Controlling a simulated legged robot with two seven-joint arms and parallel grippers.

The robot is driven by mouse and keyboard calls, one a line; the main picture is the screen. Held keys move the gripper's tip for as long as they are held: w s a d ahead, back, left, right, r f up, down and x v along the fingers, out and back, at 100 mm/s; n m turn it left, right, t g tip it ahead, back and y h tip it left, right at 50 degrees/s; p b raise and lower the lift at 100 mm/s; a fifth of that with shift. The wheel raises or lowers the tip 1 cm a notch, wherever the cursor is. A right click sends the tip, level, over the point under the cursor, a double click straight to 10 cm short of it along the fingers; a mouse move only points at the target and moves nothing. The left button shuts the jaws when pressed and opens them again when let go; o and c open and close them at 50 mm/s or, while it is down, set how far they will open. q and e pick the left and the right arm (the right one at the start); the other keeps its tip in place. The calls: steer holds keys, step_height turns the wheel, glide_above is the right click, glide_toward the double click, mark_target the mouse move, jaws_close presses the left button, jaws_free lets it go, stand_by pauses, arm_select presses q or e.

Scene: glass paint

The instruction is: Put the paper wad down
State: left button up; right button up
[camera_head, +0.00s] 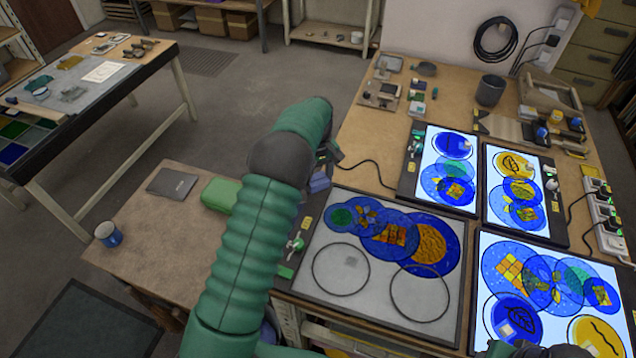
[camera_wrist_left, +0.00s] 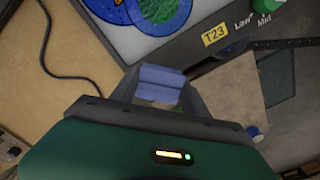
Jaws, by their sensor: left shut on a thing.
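The paper wad is a folded blue-violet piece (camera_head: 319,182), partly hidden behind my left arm in the head view. In the left wrist view the paper wad (camera_wrist_left: 160,84) sits between the two grey fingers. My left gripper (camera_head: 328,164) is shut on it, just past the upper left corner of the unlit panel (camera_head: 335,285). In the left wrist view my left gripper (camera_wrist_left: 158,90) hangs over the bench near a panel frame labelled T23. I cannot tell whether the wad touches the surface below. My right gripper's jaws do not show.
Lit panels with painted glass (camera_head: 450,205) fill the right of the bench. A black cable (camera_head: 375,170) runs near my gripper.

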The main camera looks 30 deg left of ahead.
mark_target(322, 187)
arm_select(q)
steer(key=shift+w+a+f, duration=0.1)
steer(key=shift+w+a, duration=0.15)
steer(key=shift+d+f, duration=0.15)
steer(key=shift+f, duration=0.2)
steer(key=shift+d+f+p, duration=0.2)
steer(key=shift+d+f, duration=0.1)
steer(key=shift+f, duration=0.25)
steer(key=shift+d+f+p, duration=0.2)
steer(key=shift+d+f, duration=0.05)
steer(key=shift+f, duration=0.3)
steer(key=shift+w+d, duration=0.1)
steer(key=shift+d, duration=0.05)
steer(key=shift+f, duration=0.15)
steer(key=o, duration=0.8)
steer(key=shift+a+f, duration=0.1)
steer(key=shift+a, duration=0.2)
steer(key=o, duration=0.4)
steer(key=shift+a, duration=0.25)
steer(key=shift+d, duration=0.1)
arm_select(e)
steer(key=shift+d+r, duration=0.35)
arm_select(q)
steer(key=shift+d, duration=0.15)
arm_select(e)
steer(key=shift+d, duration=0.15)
